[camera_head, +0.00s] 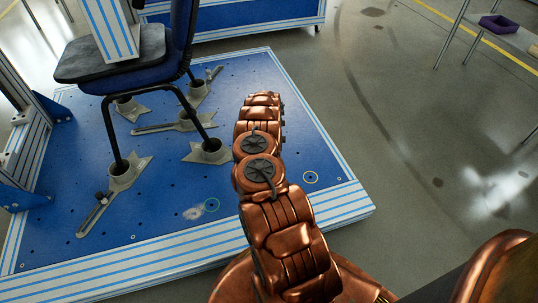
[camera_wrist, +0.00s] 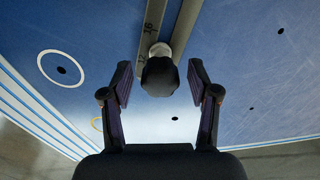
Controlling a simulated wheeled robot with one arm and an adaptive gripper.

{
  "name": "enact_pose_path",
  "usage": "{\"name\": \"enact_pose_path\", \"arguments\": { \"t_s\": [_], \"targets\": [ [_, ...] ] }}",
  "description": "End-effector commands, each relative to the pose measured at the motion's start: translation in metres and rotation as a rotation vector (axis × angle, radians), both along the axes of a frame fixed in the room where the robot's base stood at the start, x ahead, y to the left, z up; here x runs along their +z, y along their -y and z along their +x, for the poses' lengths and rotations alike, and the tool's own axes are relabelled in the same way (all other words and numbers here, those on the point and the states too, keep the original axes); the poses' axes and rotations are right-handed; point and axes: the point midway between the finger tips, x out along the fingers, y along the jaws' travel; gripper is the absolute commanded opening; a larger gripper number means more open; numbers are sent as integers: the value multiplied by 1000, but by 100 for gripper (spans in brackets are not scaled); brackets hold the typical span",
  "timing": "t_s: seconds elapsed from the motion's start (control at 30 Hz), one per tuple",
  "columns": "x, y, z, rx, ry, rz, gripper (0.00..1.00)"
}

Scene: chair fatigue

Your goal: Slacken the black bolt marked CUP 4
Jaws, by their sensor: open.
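In the wrist view a black bolt (camera_wrist: 160,78) with a rounded head sits at a slotted grey clamp bar (camera_wrist: 184,28) on the blue plate. A pale collar shows just behind the head. My gripper (camera_wrist: 159,68) is open, with one finger to the left of the bolt and one to the right; clear gaps show on both sides. No CUP 4 mark is readable; a small dark marking shows on the bar. In the head view my arm hides my gripper and this bolt. Another black bolt (camera_head: 101,197) shows on the front-left clamp bar (camera_head: 88,221).
A chair (camera_head: 105,68) stands with its black legs in grey cups (camera_head: 121,168) on the blue plate (camera_head: 165,222). A striped upright frame (camera_head: 20,145) stands at left. Floor right of the plate is clear.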

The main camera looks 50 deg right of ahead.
Motion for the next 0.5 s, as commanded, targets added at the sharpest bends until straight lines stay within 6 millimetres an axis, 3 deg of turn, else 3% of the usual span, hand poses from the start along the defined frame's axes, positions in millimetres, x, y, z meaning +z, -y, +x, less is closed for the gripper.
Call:
{"name": "enact_pose_path", "arguments": {
  "t_s": [0.33,0.5],
  "targets": [
    [0,0,1,-29,1,-1,60],
    [-1,-1,0,-183,-2,-2,60]
  ]
}}
